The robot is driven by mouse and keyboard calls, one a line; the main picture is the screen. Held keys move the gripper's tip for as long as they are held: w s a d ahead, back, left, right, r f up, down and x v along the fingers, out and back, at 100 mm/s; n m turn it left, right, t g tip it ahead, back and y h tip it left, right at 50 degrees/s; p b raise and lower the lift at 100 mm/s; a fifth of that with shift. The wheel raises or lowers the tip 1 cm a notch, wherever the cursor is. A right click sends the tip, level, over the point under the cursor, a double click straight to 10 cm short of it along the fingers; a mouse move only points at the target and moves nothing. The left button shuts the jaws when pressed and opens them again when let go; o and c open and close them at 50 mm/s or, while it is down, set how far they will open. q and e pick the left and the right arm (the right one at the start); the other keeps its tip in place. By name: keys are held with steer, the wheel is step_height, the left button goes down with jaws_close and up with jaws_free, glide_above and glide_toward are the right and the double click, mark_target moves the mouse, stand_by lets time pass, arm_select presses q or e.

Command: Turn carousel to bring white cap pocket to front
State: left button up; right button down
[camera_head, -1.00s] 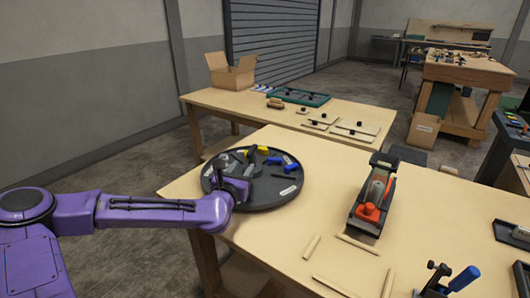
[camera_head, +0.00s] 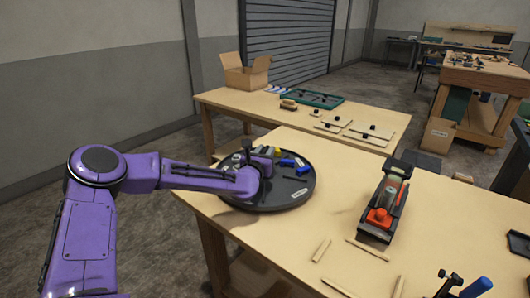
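The carousel (camera_head: 277,205) is a round black tray on the near wooden table. A yellow piece (camera_head: 278,151) and blue pieces (camera_head: 287,162) sit on its far and right parts. A small pale label (camera_head: 300,193) is on its near right rim. I cannot make out a white cap; the arm hides part of the tray. My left gripper (camera_head: 263,157) is over the middle to far part of the carousel. I cannot tell whether its fingers touch anything or how wide they are. My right gripper is not in view.
A black and orange tool (camera_head: 384,205) stands on the table right of the carousel. Several wooden strips (camera_head: 367,250) lie near the front. A second table (camera_head: 225,100) behind holds a cardboard box (camera_head: 247,74) and a green tray (camera_head: 312,98). The tabletop between carousel and tool is clear.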

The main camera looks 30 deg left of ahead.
arm_select(q)
jaws_close()
steer(key=shift+f+y, duration=0.1)
steer(key=shift+y, duration=0.2)
